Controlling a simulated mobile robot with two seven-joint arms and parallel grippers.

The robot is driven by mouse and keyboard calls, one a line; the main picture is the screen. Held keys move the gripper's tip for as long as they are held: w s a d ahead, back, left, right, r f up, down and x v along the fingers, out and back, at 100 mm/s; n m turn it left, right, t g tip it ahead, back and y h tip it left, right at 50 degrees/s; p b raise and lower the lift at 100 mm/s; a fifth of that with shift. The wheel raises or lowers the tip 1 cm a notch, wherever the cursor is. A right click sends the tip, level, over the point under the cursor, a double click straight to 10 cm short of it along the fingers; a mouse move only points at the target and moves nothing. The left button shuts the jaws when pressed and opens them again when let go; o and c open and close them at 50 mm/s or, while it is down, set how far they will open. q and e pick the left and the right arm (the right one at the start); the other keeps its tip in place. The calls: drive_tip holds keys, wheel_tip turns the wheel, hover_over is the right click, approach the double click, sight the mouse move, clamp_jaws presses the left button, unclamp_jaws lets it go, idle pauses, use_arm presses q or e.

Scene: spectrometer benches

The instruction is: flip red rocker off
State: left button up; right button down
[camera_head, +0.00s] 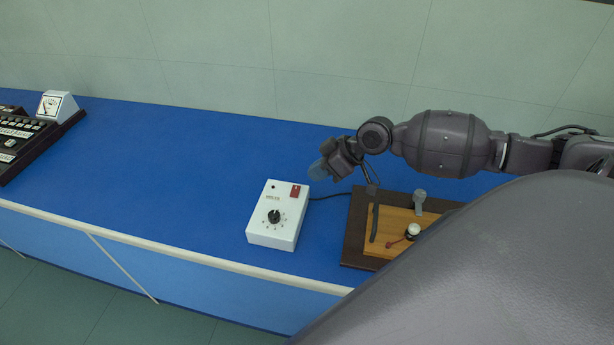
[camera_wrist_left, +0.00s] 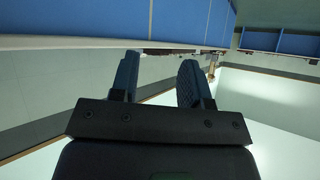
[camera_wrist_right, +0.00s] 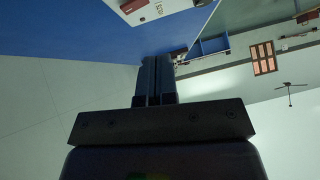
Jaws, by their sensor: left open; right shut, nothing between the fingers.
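The red rocker (camera_head: 295,191) sits at the top right corner of a white box (camera_head: 262,232) with a black knob (camera_head: 274,216). The box stands on the blue bench. Whether the rocker is on or off is too small to tell. My right gripper (camera_head: 318,170) is above the bench, up and to the right of the rocker and apart from it. Its fingers are shut and empty in the right wrist view (camera_wrist_right: 154,75), where part of the white box (camera_wrist_right: 150,8) shows at the top. My left gripper (camera_wrist_left: 157,75) is open and empty, away from the box.
A wooden board on a dark base (camera_head: 357,225) with small fittings stands right of the box. A dark cable (camera_head: 330,196) runs from the box toward it. A black panel with a meter (camera_head: 50,104) is at the far left. The bench (camera_head: 160,170) between is clear.

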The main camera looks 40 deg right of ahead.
use_arm(q)
drive_tip(key=shift+w+r, duration=0.4)
use_arm(e)
drive_tip(key=v, duration=0.4)
drive_tip(key=shift+s+a+r, duration=0.15)
drive_tip(key=shift+s+a, duration=0.05)
drive_tip(key=shift+s, duration=0.2)
use_arm(q)
drive_tip(key=shift+s+f, duration=0.1)
drive_tip(key=shift+f, duration=0.1)
